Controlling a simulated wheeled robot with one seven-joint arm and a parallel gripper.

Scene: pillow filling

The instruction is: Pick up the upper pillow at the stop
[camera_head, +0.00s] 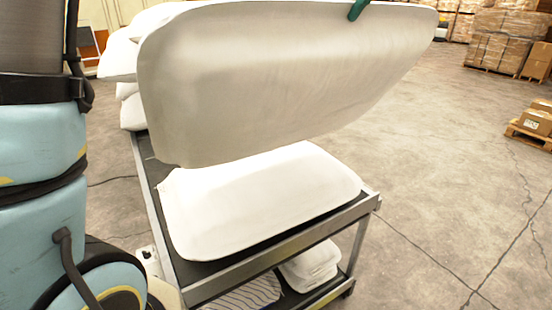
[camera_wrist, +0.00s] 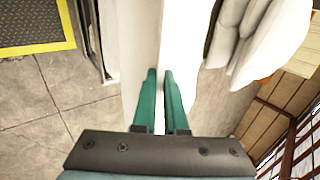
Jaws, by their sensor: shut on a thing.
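A large white pillow (camera_head: 270,80) hangs tilted in the air across the upper part of the head view. My gripper's green finger (camera_head: 358,9) shows at its top edge. In the wrist view, my gripper (camera_wrist: 160,72) has both green fingers shut on the held pillow (camera_wrist: 140,35), with a thin white strip between them. A second white pillow (camera_head: 262,195) lies flat on the top shelf of a grey metal cart (camera_head: 275,254), below the held pillow and apart from it where visible.
More white pillows (camera_head: 119,60) are stacked at the cart's far left end. Folded white items (camera_head: 312,266) lie on its lower shelf. Boxes on a pallet (camera_head: 538,120) stand at right. The concrete floor (camera_head: 450,190) right of the cart is clear.

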